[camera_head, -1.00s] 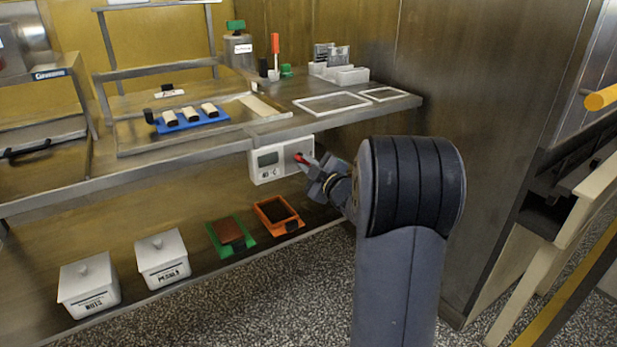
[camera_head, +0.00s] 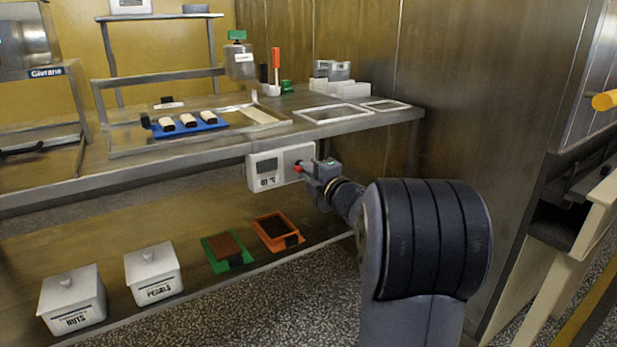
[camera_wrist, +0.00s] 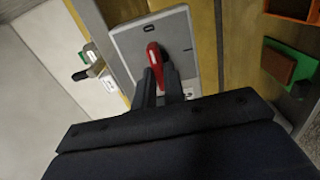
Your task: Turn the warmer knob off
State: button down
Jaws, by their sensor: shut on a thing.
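The warmer's white control box (camera_head: 268,173) hangs under the front edge of the steel table, with a grey display on its left half. Its red knob (camera_head: 298,168) is on the right side of the box, partly hidden by my gripper (camera_head: 310,170). In the wrist view the red knob (camera_wrist: 154,56) stands out from the pale face of the control box (camera_wrist: 126,42). My gripper (camera_wrist: 160,80) is shut on the red knob, with a dark finger on each side. The knob's exact setting is hard to read.
The steel table edge (camera_head: 200,165) runs just above the box. A blue tray (camera_head: 187,125) with several pieces sits on top. The lower shelf holds an orange tray (camera_head: 279,232), a green tray (camera_head: 226,250) and lidded bins (camera_head: 153,272). A dark wall stands right.

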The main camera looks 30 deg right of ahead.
dwell(0.4)
jog(key=c, duration=1.5)
grip_release()
jog(key=s, duration=0.3)
jog(key=s+p, duration=0.1)
jog(key=s, duration=0.3)
jog(key=s+d+p, duration=0.1)
jog(key=s, duration=0.2)
jog(key=shift+s, duration=0.4)
jog(key=shift+w, duration=0.1)
jog(key=w, duration=0.3)
jog(key=w+b, duration=0.1)
jog(key=w, duration=0.3)
jog(key=w+a, duration=0.1)
jog(key=w, duration=0.2)
jog(key=shift+w+b, duration=0.3)
